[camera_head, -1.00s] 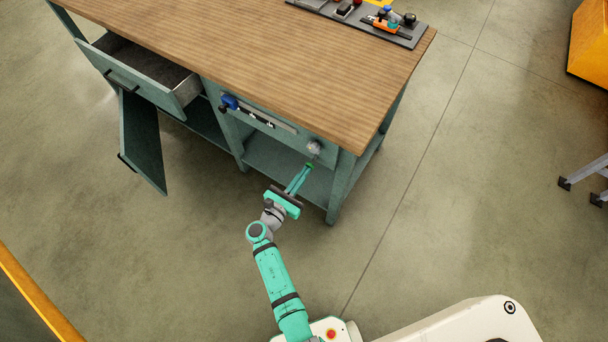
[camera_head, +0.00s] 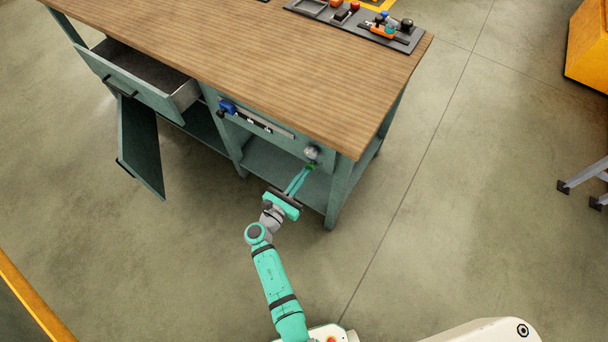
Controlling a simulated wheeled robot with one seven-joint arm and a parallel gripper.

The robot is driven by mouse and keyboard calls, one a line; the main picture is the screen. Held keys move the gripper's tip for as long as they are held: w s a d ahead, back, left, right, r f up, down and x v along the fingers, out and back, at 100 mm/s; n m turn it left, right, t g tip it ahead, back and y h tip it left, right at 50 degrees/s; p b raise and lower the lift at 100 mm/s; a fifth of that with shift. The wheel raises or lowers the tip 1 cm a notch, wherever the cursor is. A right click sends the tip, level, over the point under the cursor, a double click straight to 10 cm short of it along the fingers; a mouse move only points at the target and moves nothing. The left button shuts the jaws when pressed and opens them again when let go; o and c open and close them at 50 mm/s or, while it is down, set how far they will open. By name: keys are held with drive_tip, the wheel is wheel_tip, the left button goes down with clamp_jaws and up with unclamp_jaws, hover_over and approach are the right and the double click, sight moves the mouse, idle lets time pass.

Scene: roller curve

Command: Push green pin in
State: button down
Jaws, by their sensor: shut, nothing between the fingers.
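The green pin (camera_head: 312,167) is a small bright green spot on the bench's front, just below a round grey knob (camera_head: 311,152) near the right front corner. My gripper (camera_head: 308,170) is shut and empty, a turquoise arm reaching up from below. Its fingertips are at the pin, and they seem to touch it or lie very close to it. How far the pin stands out is too small to tell, as the fingers partly cover it.
The wooden bench top (camera_head: 230,70) overhangs the front. A blue-handled slider (camera_head: 228,106) sits left of the knob. An open drawer (camera_head: 140,75) and an open cabinet door (camera_head: 141,145) jut out at left.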

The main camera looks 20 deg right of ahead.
drive_tip(key=v, duration=1.2)
drive_tip(key=s+d+f+m+g+y, duration=0.1)
drive_tip(key=s+f+m+y, duration=0.3)
drive_tip(key=s+f, duration=0.55)
drive_tip(key=s+a+m+g+y, duration=0.1)
drive_tip(key=s+a+m+y, duration=0.2)
drive_tip(key=s+m+y, duration=0.55)
drive_tip(key=s+r+m+t, duration=0.1)
drive_tip(key=s+r+m, duration=0.3)
drive_tip(key=r, duration=0.5)
drive_tip(key=s+a+r+m+t, duration=0.1)
drive_tip(key=s+r+m, duration=0.3)
drive_tip(key=r, duration=0.5)
drive_tip(key=s+a+r+m+t, duration=0.1)
drive_tip(key=s+r+m+t, duration=0.2)
drive_tip(key=r+m, duration=0.3)
wheel_tip(320, 180, up, 4)
drive_tip(key=shift+s+f+y, duration=0.2)
drive_tip(key=shift+s+y, duration=0.25)
drive_tip(key=shift+s, duration=0.05)
drive_tip(key=shift+s, duration=0.1)
